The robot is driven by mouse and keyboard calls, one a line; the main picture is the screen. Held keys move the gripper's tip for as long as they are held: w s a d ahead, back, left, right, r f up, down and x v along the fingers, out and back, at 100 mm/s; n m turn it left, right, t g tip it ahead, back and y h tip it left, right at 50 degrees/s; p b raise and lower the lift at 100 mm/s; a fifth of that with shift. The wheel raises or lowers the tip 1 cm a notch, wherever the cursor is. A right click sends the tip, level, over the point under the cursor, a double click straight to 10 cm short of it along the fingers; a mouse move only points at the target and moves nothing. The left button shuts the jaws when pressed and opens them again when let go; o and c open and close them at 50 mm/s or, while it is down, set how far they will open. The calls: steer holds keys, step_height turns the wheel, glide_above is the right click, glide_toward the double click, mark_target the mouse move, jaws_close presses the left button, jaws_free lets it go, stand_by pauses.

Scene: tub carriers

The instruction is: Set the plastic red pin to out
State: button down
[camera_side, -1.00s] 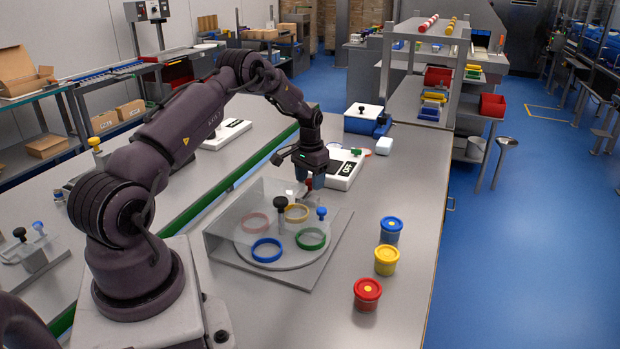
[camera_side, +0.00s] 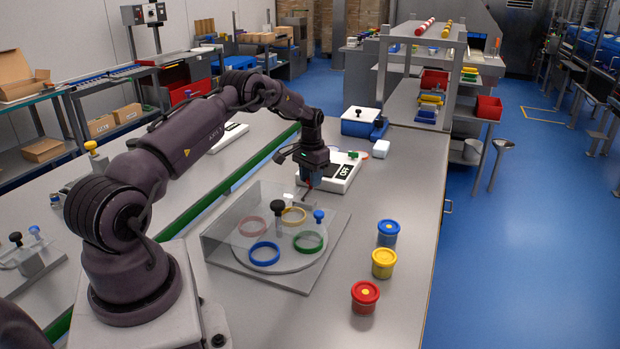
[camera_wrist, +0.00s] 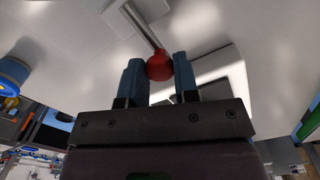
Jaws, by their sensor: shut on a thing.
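The red pin shows in the wrist view as a red round knob (camera_wrist: 159,66) on a grey metal rod. My gripper (camera_wrist: 158,78) is shut on this knob, one blue finger on each side. In the side view my gripper (camera_side: 309,184) is at the far edge of the tub carrier, a grey plate (camera_side: 222,250) with a clear cover. The fingers partly hide the red pin (camera_side: 308,188) there. The carrier's round disc (camera_side: 285,262) bears red, blue, green and yellow rings. How far the pin is pulled is not clear.
A black knob (camera_side: 278,206) and a blue knob (camera_side: 319,215) stand on the carrier. Blue (camera_side: 388,232), yellow (camera_side: 383,263) and red (camera_side: 365,296) tubs stand to its right.

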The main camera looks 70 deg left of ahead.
steer(key=shift+w+a+r, duration=0.1)
steer(key=shift+w+a, duration=0.05)
steer(key=shift+w, duration=0.05)
steer(key=c, duration=0.8)
jaws_free()
steer(key=shift+c, duration=0.2)
step_height(320, 180, up, 13)
